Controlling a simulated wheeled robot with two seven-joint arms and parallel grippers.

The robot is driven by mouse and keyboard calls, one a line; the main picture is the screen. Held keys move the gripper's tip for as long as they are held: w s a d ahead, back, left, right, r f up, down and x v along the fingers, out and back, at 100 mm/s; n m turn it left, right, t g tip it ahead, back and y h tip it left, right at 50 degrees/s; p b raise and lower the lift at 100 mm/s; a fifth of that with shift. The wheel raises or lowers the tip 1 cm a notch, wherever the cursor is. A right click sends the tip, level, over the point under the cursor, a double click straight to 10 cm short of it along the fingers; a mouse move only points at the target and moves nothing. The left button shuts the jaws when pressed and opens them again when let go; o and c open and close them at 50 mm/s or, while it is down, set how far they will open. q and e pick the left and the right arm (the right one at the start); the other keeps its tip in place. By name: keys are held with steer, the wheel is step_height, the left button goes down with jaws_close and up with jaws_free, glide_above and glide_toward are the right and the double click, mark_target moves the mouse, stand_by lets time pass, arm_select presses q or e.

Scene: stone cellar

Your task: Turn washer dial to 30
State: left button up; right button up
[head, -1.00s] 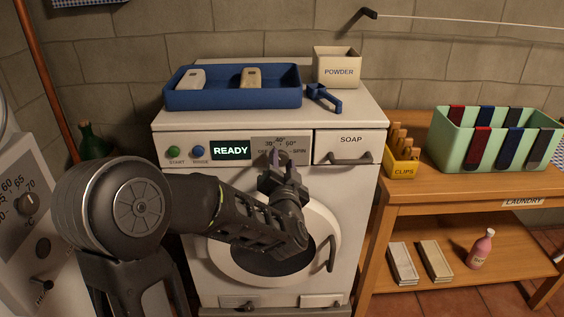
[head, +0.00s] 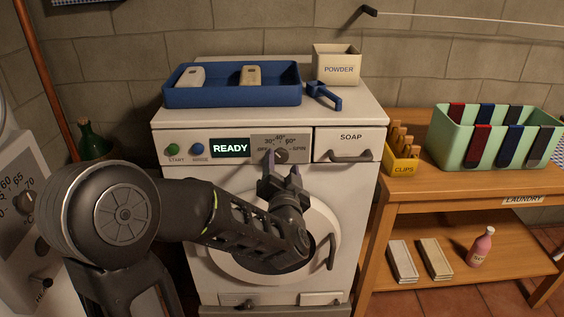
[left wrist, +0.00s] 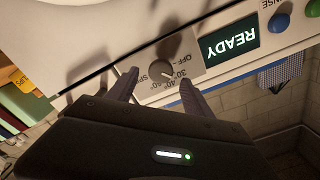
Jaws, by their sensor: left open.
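The washer (head: 170,200) stands in front of me, its display (head: 230,148) reading READY. Its round grey dial (head: 281,157) sits on a panel marked OFF, 30, 40, 60 and SPIN. My left gripper (head: 282,170) is open just in front of and below the dial. In the left wrist view the picture is upside down, and the dial (left wrist: 160,70) shows between the spread fingertips (left wrist: 158,80), apparently clear of them. Its white mark points toward the 30 and 40 side; I cannot tell exactly which number. My right gripper is out of view.
The soap drawer (head: 350,146) is right of the dial; green START (head: 172,151) and blue RINSE (head: 198,150) buttons are left. A blue tray (head: 230,98) and powder box (head: 337,68) stand on top. A wooden bench (head: 440,194) is at the right.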

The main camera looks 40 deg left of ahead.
arm_select(q)
steer(key=b+v, duration=0.3)
steer(key=v, duration=0.2)
steer(key=shift+s+d+b, duration=0.15)
steer(key=shift+b, duration=0.15)
